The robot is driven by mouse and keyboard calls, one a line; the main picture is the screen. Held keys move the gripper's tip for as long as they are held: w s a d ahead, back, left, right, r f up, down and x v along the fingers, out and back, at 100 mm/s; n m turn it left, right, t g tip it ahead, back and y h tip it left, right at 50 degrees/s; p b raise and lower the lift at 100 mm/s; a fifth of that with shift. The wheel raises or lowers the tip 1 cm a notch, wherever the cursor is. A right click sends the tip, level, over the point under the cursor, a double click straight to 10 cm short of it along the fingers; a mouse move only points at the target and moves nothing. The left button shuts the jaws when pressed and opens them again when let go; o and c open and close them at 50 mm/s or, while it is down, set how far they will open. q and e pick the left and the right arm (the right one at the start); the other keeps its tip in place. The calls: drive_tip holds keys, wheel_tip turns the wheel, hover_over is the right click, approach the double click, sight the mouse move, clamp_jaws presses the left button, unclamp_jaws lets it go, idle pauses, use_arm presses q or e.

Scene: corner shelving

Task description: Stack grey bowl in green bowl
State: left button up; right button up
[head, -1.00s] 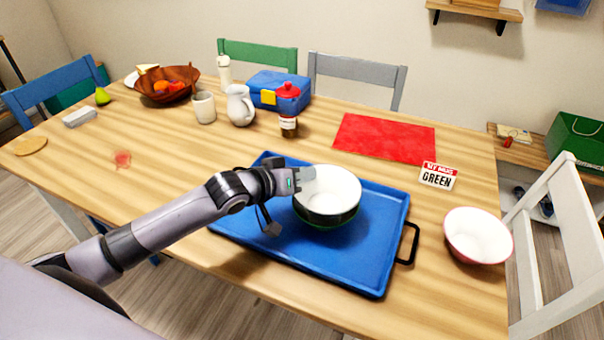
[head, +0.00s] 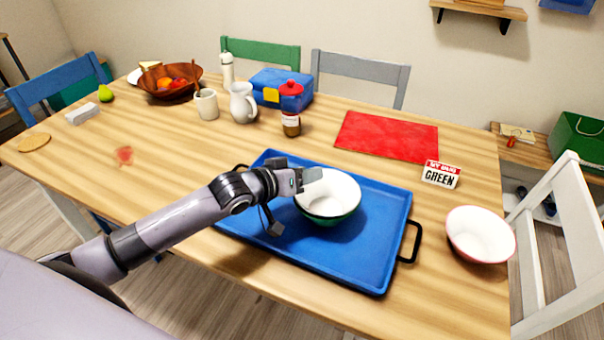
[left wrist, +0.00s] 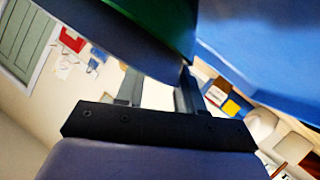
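The grey bowl (head: 328,192), white inside with a dark outer wall, sits low in the green bowl (head: 333,220) on the blue tray (head: 372,272). Only part of the green bowl's outer wall shows below it. My left gripper (head: 312,177) is at the grey bowl's left rim. In the left wrist view the dark wall of the grey bowl (left wrist: 125,40) runs in between the fingers, whose tips are partly hidden; the green bowl (left wrist: 170,18) shows beyond it. The fingers appear shut on the rim. My right gripper is out of view.
A white bowl with a reddish outside (head: 480,235) stands right of the tray. A "GREEN" sign (head: 441,175) and a red mat (head: 388,136) lie behind. A jar (head: 291,122), a jug (head: 243,103) and a mug (head: 206,104) stand farther back.

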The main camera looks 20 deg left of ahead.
use_arm(q)
drive_tip(key=shift+s, duration=0.1)
drive_tip(key=r+v, duration=0.1)
drive_tip(key=v, duration=1.1)
drive_tip(key=shift+p, duration=0.45)
